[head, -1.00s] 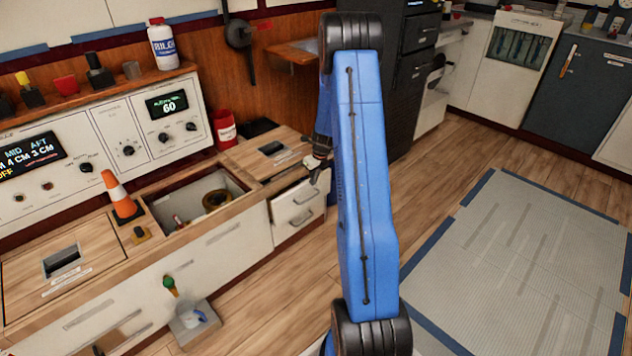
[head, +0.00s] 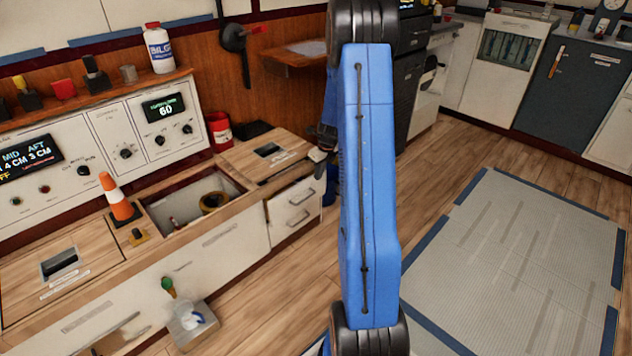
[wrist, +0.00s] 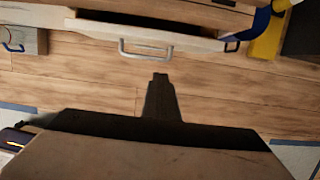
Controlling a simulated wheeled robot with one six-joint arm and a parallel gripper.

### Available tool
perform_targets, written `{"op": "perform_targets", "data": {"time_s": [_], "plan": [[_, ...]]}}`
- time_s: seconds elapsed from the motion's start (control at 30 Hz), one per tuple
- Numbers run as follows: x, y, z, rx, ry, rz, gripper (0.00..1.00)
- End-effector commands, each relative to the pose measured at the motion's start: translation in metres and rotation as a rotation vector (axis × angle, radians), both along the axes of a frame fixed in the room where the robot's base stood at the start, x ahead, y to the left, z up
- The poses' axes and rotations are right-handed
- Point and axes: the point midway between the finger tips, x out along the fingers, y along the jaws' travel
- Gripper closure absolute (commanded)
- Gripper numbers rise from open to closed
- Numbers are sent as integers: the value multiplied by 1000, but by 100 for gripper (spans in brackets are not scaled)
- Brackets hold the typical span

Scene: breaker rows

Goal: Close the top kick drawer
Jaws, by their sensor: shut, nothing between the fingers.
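The top kick drawer (head: 291,195) is the upper of two white drawer fronts at the right end of the low counter, each with a metal handle. In the wrist view its handle (wrist: 146,49) shows at the top centre. A dark gap shows there between the white front (wrist: 95,33) and the wooden counter edge, so the drawer looks slightly out. My gripper (wrist: 160,78) is a dark shut shape below the handle, with nothing in it and apart from the handle in the picture. In the head view my gripper (head: 319,155) is partly hidden by my blue arm, near the counter's right end.
The lower drawer (head: 290,222) looks flush. The counter holds an open bin (head: 165,214), a traffic cone (head: 119,203) and a red can (head: 219,131). A yellow object (wrist: 268,38) stands right of the drawer. Wood floor (head: 440,170) is clear to the right, with a grey mat (head: 520,260).

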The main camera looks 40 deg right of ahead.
Motion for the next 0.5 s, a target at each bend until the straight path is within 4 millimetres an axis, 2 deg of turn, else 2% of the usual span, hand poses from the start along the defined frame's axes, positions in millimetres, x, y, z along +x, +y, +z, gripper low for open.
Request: {"op": "perform_targets", "data": {"time_s": [0.1,0.23,0.33,0.37,0.5], "plan": [[-4,-1,17,-1,-1,0,100],[-7,-1,28,-1,-1,0,100],[-8,0,32,-3,1,12,76],[-8,0,32,-6,0,24,72],[-7,6,36,-40,2,168,72]]}}
